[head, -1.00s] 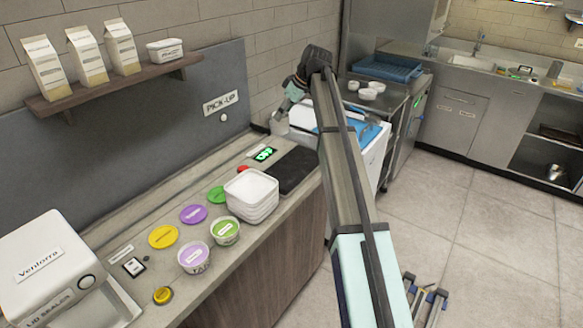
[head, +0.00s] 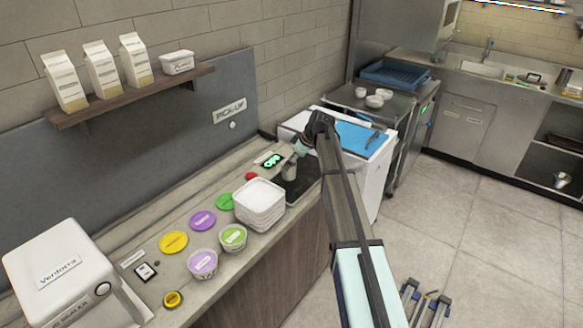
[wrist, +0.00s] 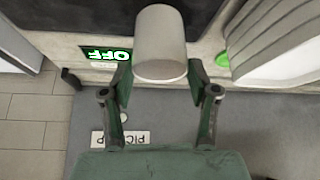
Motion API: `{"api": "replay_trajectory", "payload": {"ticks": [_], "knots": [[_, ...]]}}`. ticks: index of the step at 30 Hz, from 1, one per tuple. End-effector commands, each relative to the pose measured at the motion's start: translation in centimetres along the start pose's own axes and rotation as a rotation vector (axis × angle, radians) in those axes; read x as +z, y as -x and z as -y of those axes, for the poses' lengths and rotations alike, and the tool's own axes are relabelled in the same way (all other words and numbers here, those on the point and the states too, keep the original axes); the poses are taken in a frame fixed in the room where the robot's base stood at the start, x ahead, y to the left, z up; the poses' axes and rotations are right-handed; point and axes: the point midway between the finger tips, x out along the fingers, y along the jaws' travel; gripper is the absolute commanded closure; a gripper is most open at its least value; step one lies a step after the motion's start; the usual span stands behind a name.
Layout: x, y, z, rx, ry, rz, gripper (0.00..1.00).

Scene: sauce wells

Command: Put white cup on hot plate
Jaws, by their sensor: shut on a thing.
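The white cup (wrist: 160,42) is between the two fingers of my gripper (wrist: 160,78) in the wrist view, and the fingers are shut on it. In the head view the cup (head: 290,169) shows small and greyish below my gripper (head: 299,150), over the black hot plate (head: 303,190). I cannot tell whether the cup's base touches the plate. My arm covers part of the plate's right side. A green display beside the plate (head: 272,160) reads OFF, also in the wrist view (wrist: 107,55).
A stack of white square containers (head: 259,205) stands close to the plate's near side. A red button (head: 251,176) and coloured lids are on the counter. A white unit with a blue board (head: 360,139) stands beyond. Small white bowls (head: 374,101) sit on a steel table.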

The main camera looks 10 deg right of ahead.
Motion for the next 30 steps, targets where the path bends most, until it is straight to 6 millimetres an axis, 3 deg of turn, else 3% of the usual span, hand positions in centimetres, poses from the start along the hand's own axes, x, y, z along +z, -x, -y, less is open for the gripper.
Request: {"api": "replay_trajectory", "payload": {"ticks": [9,21,22,23,24,30], "knots": [[1.7,-2.8,0.1,-0.002,0.0,0.001,1.0],[2.0,-3.5,0.0,0.0,0.0,0.0,1.0],[1.9,-3.3,0.0,-0.001,0.0,0.0,0.3],[1.9,-3.3,0.0,-0.001,0.0,0.0,0.19],[1.9,-3.3,0.0,-0.001,0.0,0.0,0.15],[1.9,-3.3,0.0,-0.001,0.0,0.0,0.15]]}}
